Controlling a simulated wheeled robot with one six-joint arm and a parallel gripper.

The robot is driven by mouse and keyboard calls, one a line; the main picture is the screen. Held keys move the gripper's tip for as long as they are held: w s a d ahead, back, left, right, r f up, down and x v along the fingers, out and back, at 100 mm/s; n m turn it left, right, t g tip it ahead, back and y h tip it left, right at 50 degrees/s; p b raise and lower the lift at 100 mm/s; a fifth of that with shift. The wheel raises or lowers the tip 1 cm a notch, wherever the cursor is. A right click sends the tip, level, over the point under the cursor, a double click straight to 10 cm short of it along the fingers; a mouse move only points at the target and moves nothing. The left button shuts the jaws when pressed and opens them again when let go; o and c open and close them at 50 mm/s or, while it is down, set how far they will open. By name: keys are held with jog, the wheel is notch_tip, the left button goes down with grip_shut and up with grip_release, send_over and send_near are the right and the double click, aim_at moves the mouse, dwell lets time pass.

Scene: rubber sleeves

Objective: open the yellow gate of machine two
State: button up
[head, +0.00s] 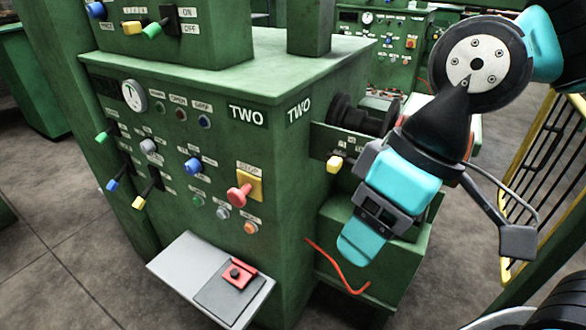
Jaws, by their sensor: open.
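Machine two (280,165) is a green cabinet with white TWO labels, in the middle of the head view. A yellow-framed gate (527,138) with dark upright bars stands at the right edge, partly cut off by the picture. I cannot tell how it joins the machine or whether it is latched. My gripper (440,240), grey and turquoise, is open and empty. It hangs in front of the machine's right side, left of the gate and apart from it. My arm hides part of the machine's right end.
The front panel has a red knob on a yellow plate (241,194) and several levers. A grey shelf with a red switch (238,273) juts out low in front.

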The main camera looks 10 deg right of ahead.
jog(key=shift+c, duration=0.2)
dwell(0.3)
jog(key=c, duration=0.4)
jog(key=shift+o, duration=0.2)
